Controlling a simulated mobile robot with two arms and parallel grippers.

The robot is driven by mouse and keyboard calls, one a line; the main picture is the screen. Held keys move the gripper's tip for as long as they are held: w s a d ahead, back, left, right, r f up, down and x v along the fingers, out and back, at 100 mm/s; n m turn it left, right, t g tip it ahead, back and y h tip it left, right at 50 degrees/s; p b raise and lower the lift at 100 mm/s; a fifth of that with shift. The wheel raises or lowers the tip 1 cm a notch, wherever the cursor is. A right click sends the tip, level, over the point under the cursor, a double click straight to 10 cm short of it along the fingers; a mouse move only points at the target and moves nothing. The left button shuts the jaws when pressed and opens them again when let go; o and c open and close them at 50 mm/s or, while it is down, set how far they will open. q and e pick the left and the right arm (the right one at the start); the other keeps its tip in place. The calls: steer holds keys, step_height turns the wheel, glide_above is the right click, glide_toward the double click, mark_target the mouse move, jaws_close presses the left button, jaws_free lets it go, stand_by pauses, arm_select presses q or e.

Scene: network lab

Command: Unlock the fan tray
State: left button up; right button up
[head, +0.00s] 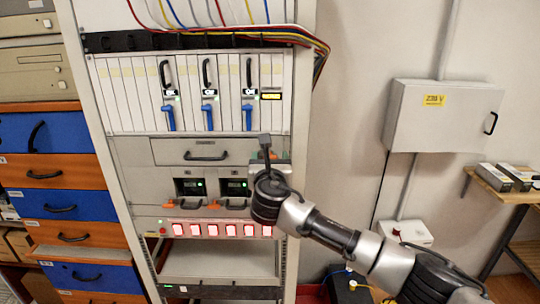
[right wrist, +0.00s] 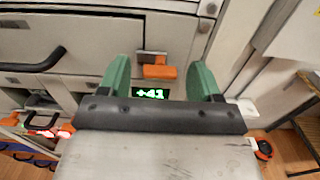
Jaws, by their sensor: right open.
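A wide grey panel with a black bar handle, which looks like the fan tray (head: 170,152), sits in the rack below the card slots. It also shows at the left of the right wrist view (right wrist: 95,57). An orange latch (right wrist: 158,71) with a grey block above it is at the panel's right end, in a flat, sideways position. My right gripper (head: 271,160) is in front of that end and hides most of it in the head view. In the wrist view its green fingers (right wrist: 160,75) are apart, with the latch between them in the picture; I see no contact. My left gripper is out of view.
Below the panel are two modules with green displays (head: 235,187) and orange latches. A row of lit red-white buttons (head: 213,230) is lower. Cards with blue levers (head: 208,117) stand above. A wall box (head: 440,115) hangs at the right, and drawers (head: 60,170) stand left.

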steer(key=shift+w, duration=0.3)
steer(key=shift+c, duration=0.2)
steer(key=c, duration=0.9)
